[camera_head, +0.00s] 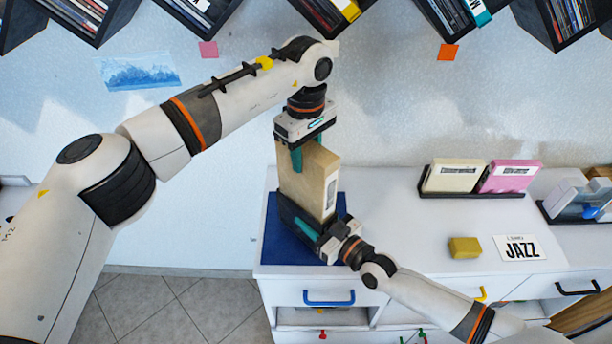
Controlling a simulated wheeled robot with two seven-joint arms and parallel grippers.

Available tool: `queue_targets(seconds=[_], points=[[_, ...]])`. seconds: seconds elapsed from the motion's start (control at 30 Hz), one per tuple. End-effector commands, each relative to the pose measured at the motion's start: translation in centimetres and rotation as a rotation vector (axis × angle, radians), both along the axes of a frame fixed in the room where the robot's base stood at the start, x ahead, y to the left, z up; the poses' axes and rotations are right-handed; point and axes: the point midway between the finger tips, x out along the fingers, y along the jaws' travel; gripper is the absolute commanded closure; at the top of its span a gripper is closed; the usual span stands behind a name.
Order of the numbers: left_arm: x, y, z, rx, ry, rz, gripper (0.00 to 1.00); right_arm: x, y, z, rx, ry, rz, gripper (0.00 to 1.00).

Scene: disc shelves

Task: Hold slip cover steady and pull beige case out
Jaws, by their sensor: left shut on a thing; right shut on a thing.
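The beige case (306,182) stands upright over the blue mat (276,244), with a white label strip on its right side. Its lower end is inside or behind the dark slip cover (288,212); how deep it sits is hidden. My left gripper (309,150) comes from above and is shut on the top of the beige case, teal fingers on its sides. My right gripper (318,226) reaches in from the lower right and is shut on the slip cover low down, near the mat. Its far finger is mostly hidden.
To the right on the white cabinet top (385,225) are a rack with a cream case (455,176) and a pink case (510,175), a yellow block (465,248) and a JAZZ card (522,247). Disc shelves (330,14) hang above. The counter between mat and rack is clear.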

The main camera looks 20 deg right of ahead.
Motion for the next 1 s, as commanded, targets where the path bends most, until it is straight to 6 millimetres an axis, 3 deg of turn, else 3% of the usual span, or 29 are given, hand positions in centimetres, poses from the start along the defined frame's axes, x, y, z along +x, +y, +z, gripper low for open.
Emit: queue_targets(seconds=[0.1, 0.33, 0.5, 0.77, 0.8, 0.93, 1.0], points=[[0.0, -0.1, 3.4, -0.001, -0.005, 0.000, 1.00, 0.0, 0.0, -0.1, 0.000, 0.002, 0.000, 0.74], [0.0, 0.0, 7.5, 0.000, -0.001, 0.001, 1.00, 0.0, 0.0, -0.1, 0.000, 0.002, 0.001, 0.74], [0.0, 0.0, 8.6, 0.001, 0.000, -0.001, 1.00, 0.0, 0.0, -0.1, 0.000, 0.002, 0.001, 0.74], [0.0, 0.0, 8.7, 0.001, 0.000, -0.001, 1.00, 0.0, 0.0, -0.1, 0.000, 0.002, 0.001, 0.74], [0.0, 0.0, 8.7, 0.001, 0.000, -0.001, 1.00, 0.0, 0.0, -0.1, 0.000, 0.002, 0.001, 0.48], [0.0, 0.0, 8.7, 0.001, 0.000, -0.001, 1.00, 0.0, 0.0, -0.1, -0.001, 0.002, 0.000, 0.27], [0.0, 0.0, 8.7, 0.001, 0.000, -0.001, 1.00, 0.0, 0.0, -0.1, -0.001, 0.002, 0.000, 0.26]])
